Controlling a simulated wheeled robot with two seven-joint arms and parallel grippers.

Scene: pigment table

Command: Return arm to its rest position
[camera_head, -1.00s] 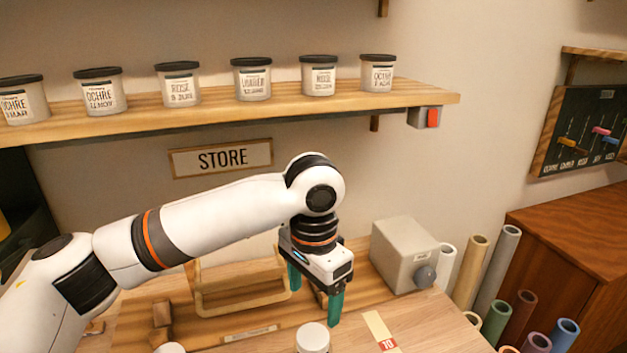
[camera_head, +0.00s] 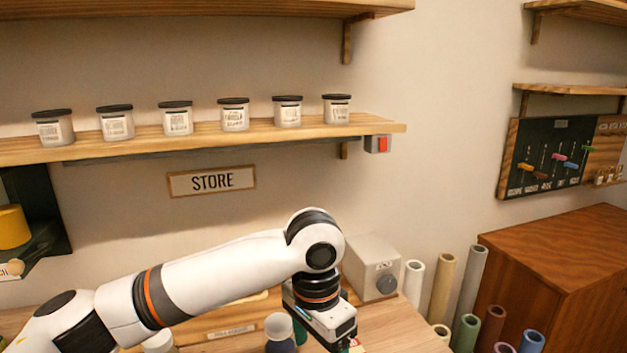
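My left arm comes in from the left, low in the head view. Its gripper (camera_head: 328,342) points down over the worktop at the bottom edge. Parts of two teal fingers show, set apart with nothing visible between them; their tips are cut off or hidden. My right gripper is not in view.
A jar with a pale top (camera_head: 279,326) stands close left of the gripper. A grey box with a knob (camera_head: 372,268) is behind it. Colored tubes (camera_head: 443,288) and a wooden cabinet (camera_head: 560,270) are at right. A shelf (camera_head: 375,128) of lidded jars is above.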

